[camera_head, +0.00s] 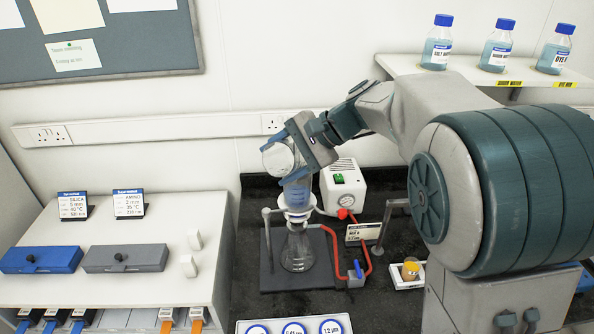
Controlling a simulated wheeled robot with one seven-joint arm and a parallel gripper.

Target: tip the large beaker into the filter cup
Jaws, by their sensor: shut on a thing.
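My gripper (287,156) is shut on the large beaker (276,160), a clear vessel with a pale round end. The beaker is held tilted just above the filter cup (297,196). The filter cup looks blue inside and sits on a clear conical flask (297,252). The gripper and beaker partly cover the cup's top, so I cannot tell whether the beaker touches the rim or how much liquid is in it.
A white pump box (343,184) stands behind, with a red hose (337,250) to the flask stand. A small amber-filled cup (410,268) sits at right. Blue-capped bottles (437,45) line a shelf. A white cabinet (150,230) stands left.

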